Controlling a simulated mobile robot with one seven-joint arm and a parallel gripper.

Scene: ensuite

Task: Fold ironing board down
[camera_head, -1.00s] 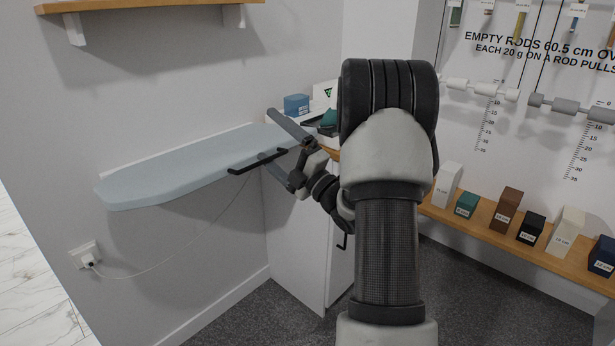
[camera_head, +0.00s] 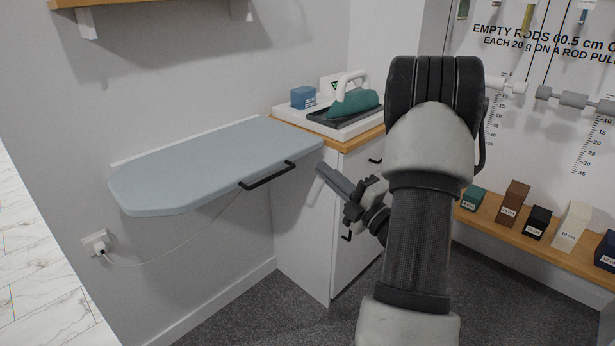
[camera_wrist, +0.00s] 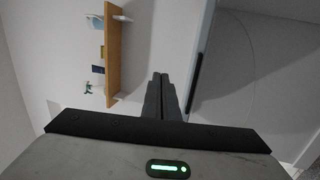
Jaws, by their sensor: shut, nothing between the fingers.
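The ironing board (camera_head: 195,168) is a pale blue-grey padded panel standing out level from the wall. A black bar handle (camera_head: 267,177) runs along its front edge; a dark bar beside a pale edge in the wrist view (camera_wrist: 195,82) looks like the same handle. My gripper (camera_head: 322,169) is to the right of the handle, apart from it, in front of the white cabinet. Its fingers are together and empty in the wrist view (camera_wrist: 160,80). My arm hides part of the cabinet and the wall behind.
A teal iron (camera_head: 355,103) rests on a dark pad in a white tray on the cabinet (camera_head: 305,225), beside a blue box (camera_head: 303,97). A cord runs from a wall socket (camera_head: 97,243). A low shelf (camera_head: 530,246) with labelled blocks stands right. The floor under the board is clear.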

